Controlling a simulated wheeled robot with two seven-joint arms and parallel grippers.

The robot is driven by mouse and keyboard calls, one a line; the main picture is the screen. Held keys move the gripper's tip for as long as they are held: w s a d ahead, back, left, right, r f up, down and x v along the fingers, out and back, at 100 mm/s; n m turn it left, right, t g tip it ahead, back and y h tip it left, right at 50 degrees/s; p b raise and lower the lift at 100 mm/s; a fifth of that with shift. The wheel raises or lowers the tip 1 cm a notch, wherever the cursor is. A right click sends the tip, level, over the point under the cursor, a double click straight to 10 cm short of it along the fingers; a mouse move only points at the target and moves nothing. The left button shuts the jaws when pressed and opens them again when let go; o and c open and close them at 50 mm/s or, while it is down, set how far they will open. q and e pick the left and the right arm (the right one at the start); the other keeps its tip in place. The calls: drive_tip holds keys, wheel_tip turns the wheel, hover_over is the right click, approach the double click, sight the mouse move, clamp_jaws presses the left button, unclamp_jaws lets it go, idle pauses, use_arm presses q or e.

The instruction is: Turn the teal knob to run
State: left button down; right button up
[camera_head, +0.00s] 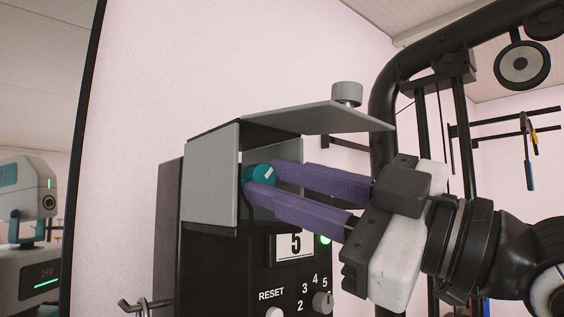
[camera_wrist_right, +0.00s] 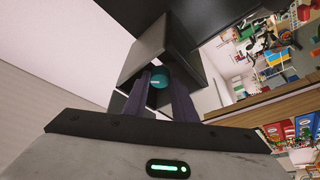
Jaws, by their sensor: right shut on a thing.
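The teal knob (camera_head: 262,176) sits inside a grey guard box (camera_head: 210,180) on the front of a dark machine. It shows a pale mark on its face. My right gripper (camera_head: 258,178) reaches in from the right with two purple fingers, one on each side of the knob, and is shut on it. The right wrist view shows the teal knob (camera_wrist_right: 159,79) between the fingertips (camera_wrist_right: 160,82) inside the box. The fingers hide part of the knob, and I cannot read any position labels around it. My left gripper is not in view.
A grey flap (camera_head: 310,118) with a round knob (camera_head: 347,94) sticks out above my fingers. A black frame (camera_head: 385,110) stands behind my right arm.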

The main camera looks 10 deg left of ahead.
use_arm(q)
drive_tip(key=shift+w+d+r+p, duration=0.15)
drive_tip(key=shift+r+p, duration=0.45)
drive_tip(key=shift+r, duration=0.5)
use_arm(e)
drive_tip(key=shift+r+n+g, duration=0.1)
drive_tip(key=shift+n+g, duration=0.3)
drive_tip(key=shift+n, duration=0.5)
drive_tip(key=o, duration=0.8)
drive_tip(key=shift+c, duration=0.2)
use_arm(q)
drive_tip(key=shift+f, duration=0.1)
use_arm(e)
drive_tip(key=shift+d, duration=0.15)
